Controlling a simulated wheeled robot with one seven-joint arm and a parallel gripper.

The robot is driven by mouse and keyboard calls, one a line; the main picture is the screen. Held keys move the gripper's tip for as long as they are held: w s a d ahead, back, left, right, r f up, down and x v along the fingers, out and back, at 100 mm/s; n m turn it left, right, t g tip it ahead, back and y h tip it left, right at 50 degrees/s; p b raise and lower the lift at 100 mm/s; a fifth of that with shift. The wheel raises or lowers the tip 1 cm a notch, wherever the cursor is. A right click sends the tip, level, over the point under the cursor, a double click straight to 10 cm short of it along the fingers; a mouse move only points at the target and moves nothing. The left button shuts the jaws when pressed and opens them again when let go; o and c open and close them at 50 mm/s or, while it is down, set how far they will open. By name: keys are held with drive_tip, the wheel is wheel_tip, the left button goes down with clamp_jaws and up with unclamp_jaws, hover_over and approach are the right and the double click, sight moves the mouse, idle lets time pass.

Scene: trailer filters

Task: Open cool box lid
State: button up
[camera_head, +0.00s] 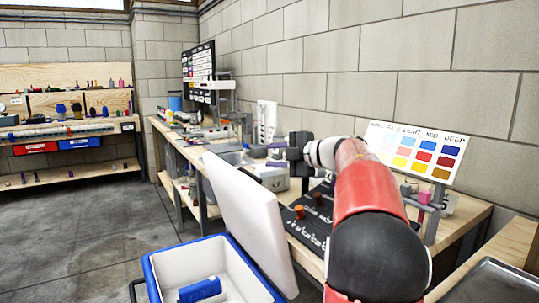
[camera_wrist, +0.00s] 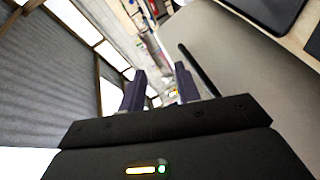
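The cool box (camera_head: 151,281) stands low at the front, with a blue rim and a pale inside. Its white lid (camera_head: 243,212) is raised, standing steeply tilted along the box's right side beside the workbench. A blue object (camera_head: 199,290) lies inside the box. My gripper (camera_head: 270,154) is above the workbench, beyond and to the right of the lid's upper edge, apparently clear of it. In the wrist view, its two dark fingers (camera_wrist: 160,90) are apart with nothing held between them. A large grey-beige surface fills the right of that view; I cannot tell whether it is the lid.
The long workbench (camera_head: 462,217) runs along the block wall, carrying tools, a dark board with orange knobs (camera_head: 299,212) and a color chart (camera_head: 415,150). A metal tray (camera_head: 495,285) is at the front right. Open concrete floor (camera_head: 80,235) lies to the left.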

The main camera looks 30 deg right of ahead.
drive_tip(key=v, duration=0.4)
drive_tip(key=shift+s+f, duration=0.15)
drive_tip(key=shift+f, duration=0.3)
drive_tip(key=shift+r, duration=0.1)
drive_tip(key=shift+c, duration=0.3)
